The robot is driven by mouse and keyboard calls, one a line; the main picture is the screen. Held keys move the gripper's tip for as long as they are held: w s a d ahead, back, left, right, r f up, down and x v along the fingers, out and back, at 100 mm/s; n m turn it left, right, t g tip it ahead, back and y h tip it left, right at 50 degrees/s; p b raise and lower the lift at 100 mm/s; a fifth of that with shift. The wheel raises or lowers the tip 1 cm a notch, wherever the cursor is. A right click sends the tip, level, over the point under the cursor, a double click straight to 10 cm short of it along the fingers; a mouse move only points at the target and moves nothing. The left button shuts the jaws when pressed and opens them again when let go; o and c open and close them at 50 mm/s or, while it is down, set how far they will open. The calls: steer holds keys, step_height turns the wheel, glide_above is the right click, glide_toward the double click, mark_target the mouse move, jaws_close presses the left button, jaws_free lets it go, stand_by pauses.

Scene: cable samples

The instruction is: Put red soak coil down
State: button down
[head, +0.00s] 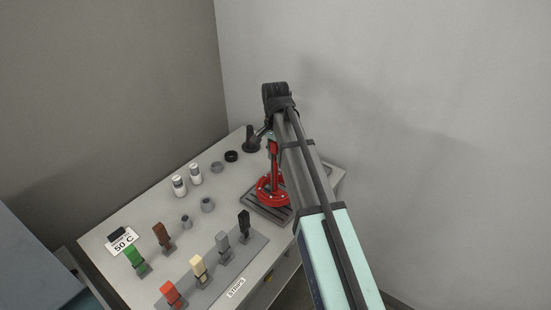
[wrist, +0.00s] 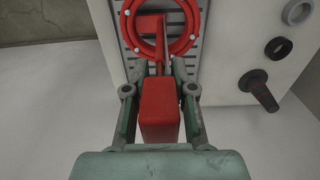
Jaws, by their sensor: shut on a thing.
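The red soak coil shows as a red ring with pale dots in the head view (head: 264,194) and in the wrist view (wrist: 192,30). An upright red handle (wrist: 159,110) rises from it. My gripper (wrist: 160,72) is shut on this handle, one finger on each side, and is directly above the coil. In the head view my gripper (head: 272,143) is partly hidden by my arm. The coil is at a dark slatted rack (head: 272,214) at the right of the table. I cannot tell whether it touches the slats or hangs just above them.
A black ring (head: 231,156), a grey ring (head: 217,167) and a dark pegged stand (head: 251,143) are left of and behind the rack. White bottles (head: 179,186) stand farther left. Several coloured strips on stands, including a black one (head: 244,222), are near the front.

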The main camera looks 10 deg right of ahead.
steer(key=shift+f+p, duration=0.3)
steer(key=shift+f, duration=1.05)
steer(key=c, duration=1)
jaws_free()
steer(key=shift+o, duration=0.2)
step_height(320, 180, up, 12)
steer(key=b, duration=0.3)
steer(key=shift+b, duration=0.35)
